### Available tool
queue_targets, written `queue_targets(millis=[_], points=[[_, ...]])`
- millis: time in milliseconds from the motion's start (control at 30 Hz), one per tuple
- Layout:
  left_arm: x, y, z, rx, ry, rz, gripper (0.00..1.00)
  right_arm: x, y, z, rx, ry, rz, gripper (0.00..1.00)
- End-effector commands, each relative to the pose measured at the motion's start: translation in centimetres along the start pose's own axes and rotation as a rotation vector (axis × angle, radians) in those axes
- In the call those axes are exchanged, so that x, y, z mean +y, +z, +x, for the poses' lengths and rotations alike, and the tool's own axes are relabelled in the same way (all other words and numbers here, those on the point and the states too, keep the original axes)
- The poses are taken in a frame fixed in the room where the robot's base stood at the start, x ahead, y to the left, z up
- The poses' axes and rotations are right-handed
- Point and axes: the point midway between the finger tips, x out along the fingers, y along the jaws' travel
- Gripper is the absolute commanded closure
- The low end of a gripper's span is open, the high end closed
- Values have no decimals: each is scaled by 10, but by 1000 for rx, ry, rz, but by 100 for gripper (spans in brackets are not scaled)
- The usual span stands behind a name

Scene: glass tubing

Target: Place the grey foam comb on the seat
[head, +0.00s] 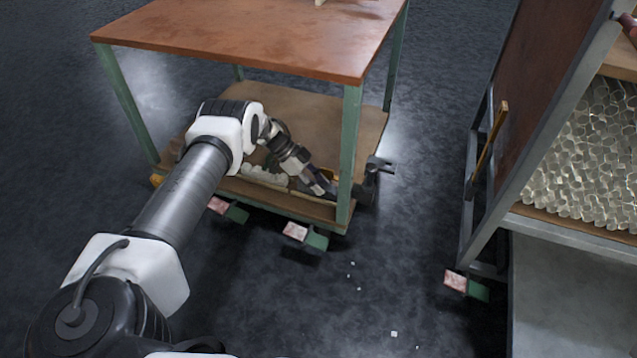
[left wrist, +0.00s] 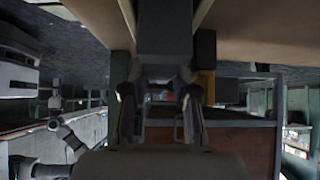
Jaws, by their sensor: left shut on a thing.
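My left gripper (head: 322,186) reaches under the cart's top, low over the lower shelf near its front right leg. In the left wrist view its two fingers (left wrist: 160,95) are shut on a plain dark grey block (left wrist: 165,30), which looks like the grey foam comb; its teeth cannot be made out. In the head view the held piece is too small and dark to tell clearly. A pale, lumpy row (head: 265,175) lies on the shelf left of the gripper. I cannot tell which part is the seat. My right gripper is not in view.
The cart's brown top (head: 260,35) overhangs my left arm, and a green leg (head: 349,150) stands close right of the gripper. A rack of glass tubing (head: 590,150) stands at the right. Small white bits (head: 394,334) lie on the otherwise clear floor between.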

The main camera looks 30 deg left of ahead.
Motion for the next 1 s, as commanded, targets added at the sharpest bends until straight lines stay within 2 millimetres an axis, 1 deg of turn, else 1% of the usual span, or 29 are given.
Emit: queue_targets(millis=[367,400,433,467,833,933,1000], points=[[0,6,6,0,0,0,100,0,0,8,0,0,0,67],[0,5,5,0,0,0,58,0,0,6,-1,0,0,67],[0,5,5,0,0,0,47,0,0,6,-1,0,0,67],[0,5,5,0,0,0,43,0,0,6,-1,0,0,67],[-1,5,2,0,-4,1,43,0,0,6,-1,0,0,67],[-2,5,-10,1,-5,0,43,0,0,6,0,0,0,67],[-2,5,-24,1,-6,1,43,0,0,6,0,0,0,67]])
